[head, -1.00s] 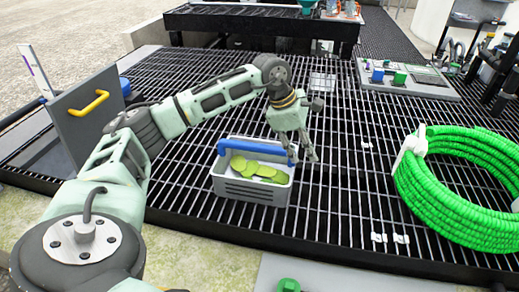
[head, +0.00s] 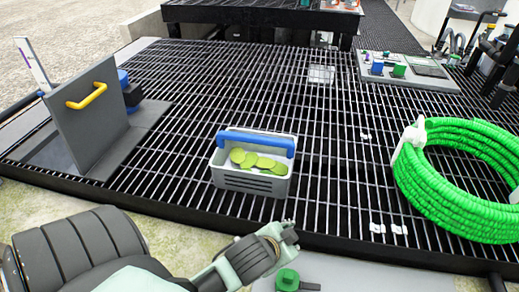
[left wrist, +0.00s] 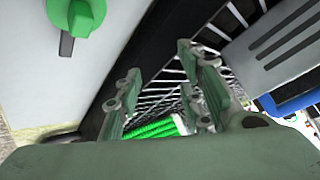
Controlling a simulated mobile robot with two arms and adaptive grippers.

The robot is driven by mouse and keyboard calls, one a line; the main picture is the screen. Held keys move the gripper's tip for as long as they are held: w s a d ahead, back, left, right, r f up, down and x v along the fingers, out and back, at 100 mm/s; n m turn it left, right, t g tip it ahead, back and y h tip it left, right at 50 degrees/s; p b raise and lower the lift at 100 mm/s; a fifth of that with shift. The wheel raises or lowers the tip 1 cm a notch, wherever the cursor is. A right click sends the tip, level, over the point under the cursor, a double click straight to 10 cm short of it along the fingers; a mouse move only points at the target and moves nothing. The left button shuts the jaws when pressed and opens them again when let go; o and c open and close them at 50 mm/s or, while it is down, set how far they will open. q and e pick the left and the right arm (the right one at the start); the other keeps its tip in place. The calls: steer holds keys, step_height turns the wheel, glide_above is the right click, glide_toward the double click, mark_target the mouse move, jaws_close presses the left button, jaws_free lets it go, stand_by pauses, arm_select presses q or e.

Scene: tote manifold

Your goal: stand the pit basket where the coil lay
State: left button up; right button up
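The pit basket (head: 250,183) is a grey slotted tub with a blue handle (head: 256,141) and flat green pieces inside. It stands upright on the black grating, left of the green coil (head: 455,180). The coil lies on the grating at the right, with a white clip on its left side. My left gripper (head: 287,231) is low at the grating's near edge, below the basket and apart from it. The left wrist view shows its two fingers (left wrist: 158,98) spread and empty, with the basket's slotted side (left wrist: 275,45) at the upper right. My right gripper is not in view.
A grey panel with a yellow handle (head: 86,96) stands upright at the left. A green knob (head: 288,279) sits on a pale plate at the front. Small white tags (head: 377,228) lie between basket and coil. A board with coloured blocks (head: 405,72) is at the back right.

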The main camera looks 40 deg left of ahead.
arm_select(q)
steer(key=s+f+n+g, duration=0.1)
steer(key=s+f+g, duration=0.1)
steer(key=s, duration=0.4)
steer(key=s+d+f+n+g+h, duration=0.1)
steer(key=s+f+g, duration=0.2)
steer(key=s, duration=0.4)
steer(key=shift+d, duration=0.3)
